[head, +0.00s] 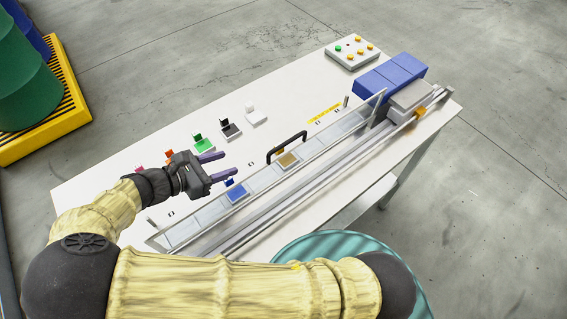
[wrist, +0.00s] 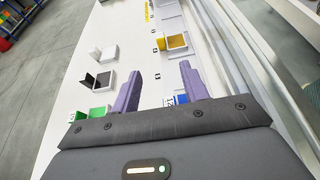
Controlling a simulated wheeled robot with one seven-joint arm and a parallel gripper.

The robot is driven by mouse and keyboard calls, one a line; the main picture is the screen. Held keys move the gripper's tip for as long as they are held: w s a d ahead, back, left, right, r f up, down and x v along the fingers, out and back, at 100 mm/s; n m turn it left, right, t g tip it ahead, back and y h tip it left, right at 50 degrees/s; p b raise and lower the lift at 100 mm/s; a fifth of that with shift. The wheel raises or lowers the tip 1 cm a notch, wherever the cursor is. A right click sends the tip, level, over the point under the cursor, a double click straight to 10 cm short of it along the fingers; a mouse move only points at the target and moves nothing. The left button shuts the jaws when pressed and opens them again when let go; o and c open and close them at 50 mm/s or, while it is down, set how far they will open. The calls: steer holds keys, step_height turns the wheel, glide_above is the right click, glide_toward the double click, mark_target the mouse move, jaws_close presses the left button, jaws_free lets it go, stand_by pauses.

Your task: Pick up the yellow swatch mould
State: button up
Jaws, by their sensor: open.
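The yellow swatch mould (head: 288,160) looks like a small golden-yellow square in a pale frame. It sits in the long tray (head: 212,208), close to a dark arch handle. In the wrist view the yellow mould (wrist: 177,41) lies beyond the fingertips, a little right of centre. My gripper (head: 229,164) is open and empty, to the left of the yellow mould and apart from it. Its two purple fingers (wrist: 160,75) point towards the mould's end of the table in the wrist view.
A blue mould (head: 237,193) lies in the same tray, nearer my gripper. Green (head: 203,145), black (head: 231,130) and white (head: 256,116) pieces stand along the table's left side. The dark arch (head: 287,146) rises beside the yellow mould. Blue boxes (head: 390,78) and a button panel (head: 352,51) are at the far end.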

steer(key=shift+f, duration=0.3)
steer(key=shift+w+d+f, duration=0.1)
steer(key=shift+w+d, duration=0.1)
steer(key=shift+d, duration=0.05)
steer(key=p, duration=0.2)
glide_toward(275, 156)
steer(key=w+d, duration=0.1)
steer(key=w+d+r, duration=0.1)
steer(key=d, duration=0.1)
steer(key=shift+w+d+r, duration=0.2)
steer(key=shift+w+d, duration=0.1)
steer(key=shift+d, duration=0.05)
steer(key=shift+s, duration=0.1)
steer(key=shift+p+x, duration=0.35)
steer(key=shift+x, duration=2.2)
